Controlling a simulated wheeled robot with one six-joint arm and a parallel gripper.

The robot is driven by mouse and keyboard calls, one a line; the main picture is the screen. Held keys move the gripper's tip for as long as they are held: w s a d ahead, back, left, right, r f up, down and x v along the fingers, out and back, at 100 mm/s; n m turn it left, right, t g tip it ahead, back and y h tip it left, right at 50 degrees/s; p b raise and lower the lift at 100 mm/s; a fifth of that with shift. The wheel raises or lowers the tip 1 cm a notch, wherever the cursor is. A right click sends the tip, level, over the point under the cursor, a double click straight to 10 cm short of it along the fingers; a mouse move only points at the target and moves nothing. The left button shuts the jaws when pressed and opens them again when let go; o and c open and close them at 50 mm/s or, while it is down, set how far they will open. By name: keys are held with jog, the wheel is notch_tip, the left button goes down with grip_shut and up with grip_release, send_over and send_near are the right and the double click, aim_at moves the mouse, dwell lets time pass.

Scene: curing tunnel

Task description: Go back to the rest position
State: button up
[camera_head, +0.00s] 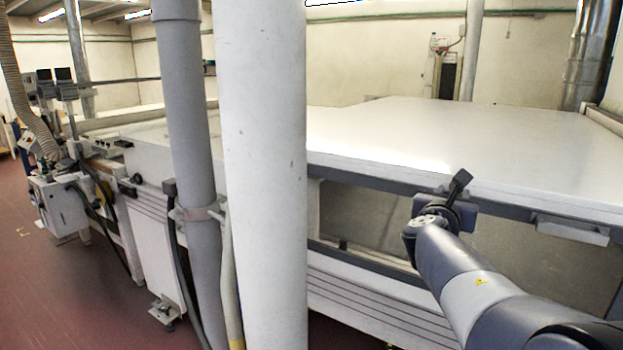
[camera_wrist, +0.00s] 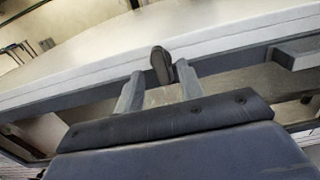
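My gripper (camera_head: 452,208) is in front of the long side of the white-topped tunnel (camera_head: 450,140), just below its top edge. In the wrist view my gripper's two grey fingers (camera_wrist: 160,82) stand apart with a gap between them. A dark rounded handle-like piece (camera_wrist: 160,64) shows at the gap, close to the right fingertip; I cannot tell whether they touch. In the head view a dark paddle-shaped piece (camera_head: 460,183) sticks up at the gripper's end. The far end of the fingers is hard to make out in the head view.
A thick white column (camera_head: 262,170) and a grey pipe (camera_head: 190,130) stand upright left of my arm. A grey bracket (camera_head: 572,229) juts from the tunnel's side at right. A control box (camera_head: 58,205) stands at far left. The red floor (camera_head: 60,290) is clear at lower left.

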jog(key=x, duration=0.5)
jog(key=shift+s+p, duration=0.1)
jog(key=shift+p, duration=0.25)
jog(key=shift+m, duration=0.5)
jog(key=shift+s+a+n, duration=0.1)
jog(key=shift+n, duration=0.2)
